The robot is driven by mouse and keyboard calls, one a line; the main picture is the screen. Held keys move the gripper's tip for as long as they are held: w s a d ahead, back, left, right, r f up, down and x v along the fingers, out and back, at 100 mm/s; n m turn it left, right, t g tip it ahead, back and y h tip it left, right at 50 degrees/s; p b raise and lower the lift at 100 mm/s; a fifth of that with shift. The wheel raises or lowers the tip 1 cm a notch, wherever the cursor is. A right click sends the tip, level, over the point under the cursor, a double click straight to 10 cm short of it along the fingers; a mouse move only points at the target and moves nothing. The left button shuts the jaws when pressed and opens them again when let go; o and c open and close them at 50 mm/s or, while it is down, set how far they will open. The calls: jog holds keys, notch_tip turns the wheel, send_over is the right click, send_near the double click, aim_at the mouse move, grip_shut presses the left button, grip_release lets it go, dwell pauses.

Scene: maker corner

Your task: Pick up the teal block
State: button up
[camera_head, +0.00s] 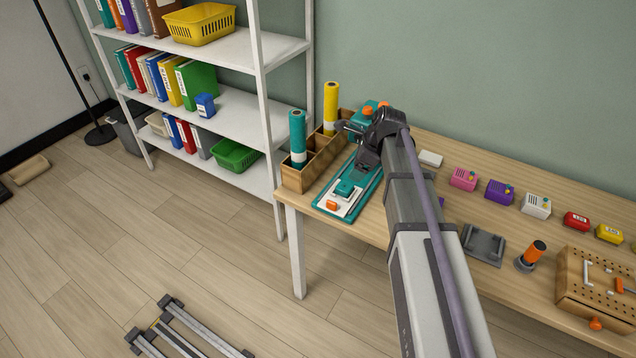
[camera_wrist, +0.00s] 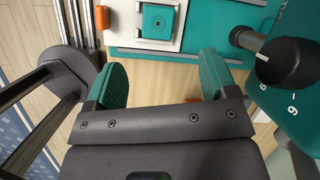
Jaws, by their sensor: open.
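The teal block (camera_head: 345,188) is a small square block on a white panel of a teal-edged board (camera_head: 322,208) near the table's left end. In the wrist view the teal block (camera_wrist: 158,21) lies at the top middle, beyond my fingertips. My gripper (camera_wrist: 164,72) is open, with its two teal-padded fingers apart and nothing visible between them. In the head view my gripper (camera_head: 368,156) is dark and hangs above and behind the block, its fingertips hard to make out.
A teal machine with a black dial (camera_wrist: 288,62) stands close to the right finger. A wooden organizer (camera_head: 298,180) with teal and yellow rolls is left of the board. A small orange piece (camera_head: 332,205) lies near the block. Several coloured boxes (camera_head: 463,179) stand farther right.

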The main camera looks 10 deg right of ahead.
jog(key=m, duration=0.2)
jog(key=m+b, duration=0.1)
jog(key=b, duration=0.5)
send_over(344, 186)
jog(key=d, duration=0.2)
jog(key=f, duration=0.5)
jog(key=shift+s+d+f, duration=0.1)
jog(key=shift+s, duration=0.3)
jog(key=b+x, duration=0.4)
jog(key=shift+s+a+f, duration=0.15)
jog(key=shift+a+f, duration=0.1)
jog(key=shift+f, duration=0.15)
jog(key=shift+a+f, duration=0.15)
jog(key=shift+f, duration=0.1)
jog(key=shift+r, duration=0.25)
jog(key=c, duration=1)
